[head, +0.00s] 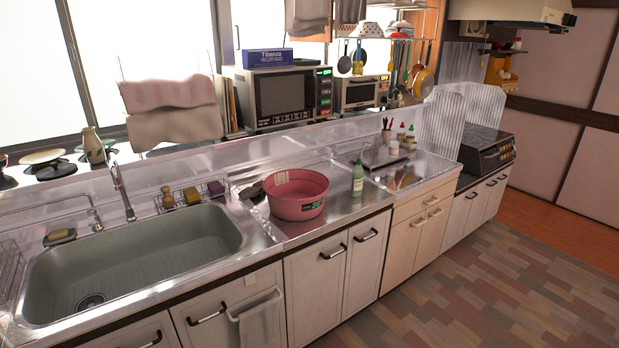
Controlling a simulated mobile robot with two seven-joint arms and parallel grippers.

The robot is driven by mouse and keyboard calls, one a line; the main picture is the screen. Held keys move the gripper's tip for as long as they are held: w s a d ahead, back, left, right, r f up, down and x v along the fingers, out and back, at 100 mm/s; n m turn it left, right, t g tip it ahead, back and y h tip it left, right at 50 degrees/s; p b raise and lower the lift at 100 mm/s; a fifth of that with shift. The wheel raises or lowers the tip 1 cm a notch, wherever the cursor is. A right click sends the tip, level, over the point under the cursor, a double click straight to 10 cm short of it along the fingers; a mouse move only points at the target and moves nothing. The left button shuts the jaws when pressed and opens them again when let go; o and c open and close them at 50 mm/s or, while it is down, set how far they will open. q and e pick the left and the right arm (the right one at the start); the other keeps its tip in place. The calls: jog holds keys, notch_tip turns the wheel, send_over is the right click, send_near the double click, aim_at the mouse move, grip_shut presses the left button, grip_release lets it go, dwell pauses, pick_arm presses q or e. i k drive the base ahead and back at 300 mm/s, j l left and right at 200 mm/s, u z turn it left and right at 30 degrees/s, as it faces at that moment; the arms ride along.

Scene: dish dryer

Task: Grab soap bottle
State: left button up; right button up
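Neither my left gripper nor my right gripper shows in the head view.
The pink basin (297,194) stands close to the bottle's left. The sink (140,262) with its faucet (122,190) lies further left. Behind are a microwave (284,97) and a toaster oven (360,92). Utensils hang above the right part. The floor (480,285) in front is clear.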

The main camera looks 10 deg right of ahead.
aim_at(357, 173)
jog(key=i+l+u, duration=0.35)
jog(key=l, duration=0.3)
jog(key=i+l+u, duration=0.35)
jog(key=l, duration=0.4)
jog(key=i+l+u, duration=0.2)
jog(key=l, duration=0.2)
